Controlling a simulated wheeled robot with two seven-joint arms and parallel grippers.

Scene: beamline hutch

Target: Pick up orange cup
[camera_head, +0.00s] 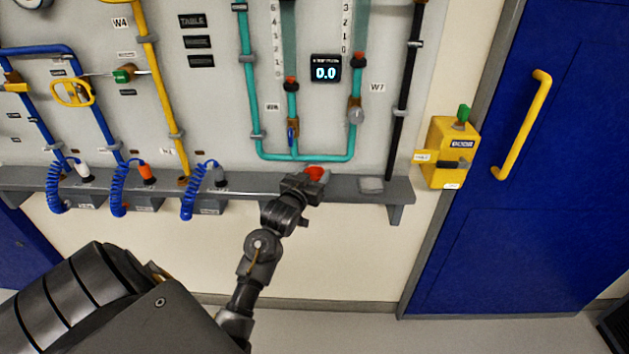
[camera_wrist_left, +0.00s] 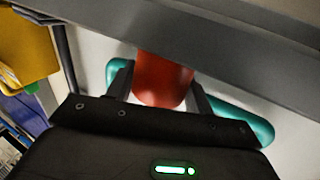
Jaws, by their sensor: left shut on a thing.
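The orange cup (camera_head: 315,172) is at the shelf, mostly hidden behind my left gripper (camera_head: 318,184) in the head view. In the left wrist view the orange-red cup (camera_wrist_left: 163,80) sits between the two dark fingers of my left gripper (camera_wrist_left: 160,85), which is shut on it. The grey edge of the shelf hides the cup's far end there. I cannot tell whether the cup still touches the shelf. My right gripper is in neither view.
The grey shelf (camera_head: 250,186) runs along the wall. A grey flat block (camera_head: 371,185) lies right of the cup. Blue coiled hoses (camera_head: 120,190) hang at the left. Teal pipes (camera_head: 250,100) rise behind. A yellow box (camera_head: 449,150) and a blue door (camera_head: 560,200) are at the right.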

